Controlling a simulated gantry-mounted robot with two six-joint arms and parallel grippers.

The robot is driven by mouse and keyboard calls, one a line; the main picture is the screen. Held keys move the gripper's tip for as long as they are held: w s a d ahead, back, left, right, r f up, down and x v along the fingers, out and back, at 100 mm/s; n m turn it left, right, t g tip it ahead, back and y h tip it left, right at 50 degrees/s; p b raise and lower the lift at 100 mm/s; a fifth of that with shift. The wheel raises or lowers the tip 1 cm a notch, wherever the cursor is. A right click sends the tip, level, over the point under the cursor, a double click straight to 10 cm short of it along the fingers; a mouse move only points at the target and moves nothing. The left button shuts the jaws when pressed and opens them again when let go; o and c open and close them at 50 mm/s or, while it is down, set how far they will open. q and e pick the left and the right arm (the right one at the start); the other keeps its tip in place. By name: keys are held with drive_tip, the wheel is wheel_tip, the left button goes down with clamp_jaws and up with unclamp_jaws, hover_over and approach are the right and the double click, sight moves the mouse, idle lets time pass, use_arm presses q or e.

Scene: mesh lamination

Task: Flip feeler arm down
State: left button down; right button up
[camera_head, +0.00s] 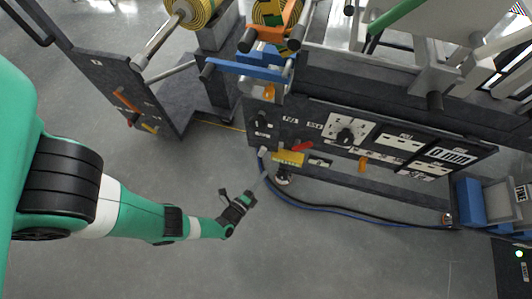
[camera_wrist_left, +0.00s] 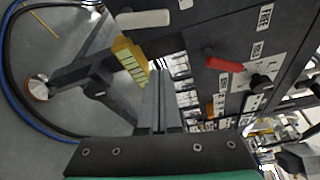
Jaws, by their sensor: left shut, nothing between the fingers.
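My left gripper (camera_head: 264,176) is shut and empty, in front of the dark machine panel (camera_head: 385,150). In the left wrist view its two grey fingers (camera_wrist_left: 160,75) lie together, pointing at the panel. A yellow block (camera_head: 288,158) with pale stripes is near the fingertips; it also shows in the left wrist view (camera_wrist_left: 130,62), just left of the fingers. A red lever (camera_head: 302,146) sticks out from the panel; in the left wrist view (camera_wrist_left: 222,62) it is right of the fingers. I cannot tell which part is the feeler arm. My right gripper is out of view.
A black knob (camera_head: 345,137) and an orange lever (camera_head: 362,163) are on the panel. Blue and black cables (camera_head: 340,216) run along the floor below it. A dark side frame (camera_head: 115,90) stands at the left. The grey floor in front is clear.

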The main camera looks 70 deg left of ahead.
sight(263, 149)
use_arm(q)
drive_tip(key=b+x, duration=0.4)
drive_tip(key=x, duration=0.6)
drive_tip(key=s, duration=0.1)
drive_tip(key=s+a, duration=0.1)
drive_tip(key=s+a+r, duration=0.1)
drive_tip(key=shift+s, duration=0.25)
drive_tip(key=shift+r, duration=0.1)
